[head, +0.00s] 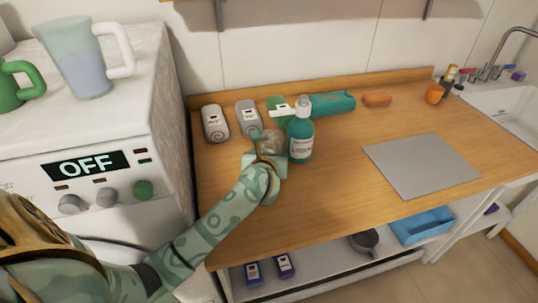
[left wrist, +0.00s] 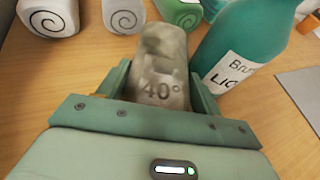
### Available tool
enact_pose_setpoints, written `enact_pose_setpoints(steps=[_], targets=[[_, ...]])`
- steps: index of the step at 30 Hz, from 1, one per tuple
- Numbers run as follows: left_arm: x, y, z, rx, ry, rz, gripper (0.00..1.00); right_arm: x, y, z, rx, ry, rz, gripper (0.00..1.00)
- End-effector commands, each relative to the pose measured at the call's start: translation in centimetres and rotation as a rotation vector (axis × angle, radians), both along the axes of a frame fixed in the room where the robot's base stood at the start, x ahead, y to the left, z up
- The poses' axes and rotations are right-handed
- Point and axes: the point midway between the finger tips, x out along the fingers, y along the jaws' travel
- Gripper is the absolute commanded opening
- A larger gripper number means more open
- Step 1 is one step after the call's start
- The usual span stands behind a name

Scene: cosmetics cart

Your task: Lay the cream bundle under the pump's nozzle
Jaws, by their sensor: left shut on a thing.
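The cream bundle (head: 271,139), mottled beige-grey, is between the fingers of my left gripper (head: 266,157). I cannot tell whether the bundle touches the counter. My right gripper is not in view.
A grey board (head: 421,165) lies right. The washer (head: 100,135) borders the left; the front counter (head: 330,205) is clear.

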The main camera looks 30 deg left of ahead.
Motion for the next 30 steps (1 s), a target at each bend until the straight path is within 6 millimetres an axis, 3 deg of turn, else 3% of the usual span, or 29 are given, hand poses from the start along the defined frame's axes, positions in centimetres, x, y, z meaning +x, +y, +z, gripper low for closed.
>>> enact_pose_setpoints(steps=[7,8,9,20,30], targets=[[0.0,0.0,-0.2,0.0,-0.001,0.0,0.38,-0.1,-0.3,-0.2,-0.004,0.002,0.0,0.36],[0.0,0.0,-0.2,0.0,0.0,0.0,0.71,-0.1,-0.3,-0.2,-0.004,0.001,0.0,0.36],[0.0,0.0,-0.2,0.0,0.0,0.0,0.74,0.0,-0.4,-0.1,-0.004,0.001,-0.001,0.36],[-0.4,-0.2,0.4,0.0,0.0,-0.001,0.74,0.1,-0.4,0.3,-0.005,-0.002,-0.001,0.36],[-6.5,-3.4,3.4,-0.003,0.0,-0.002,0.74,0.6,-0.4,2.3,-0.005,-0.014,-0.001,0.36]])
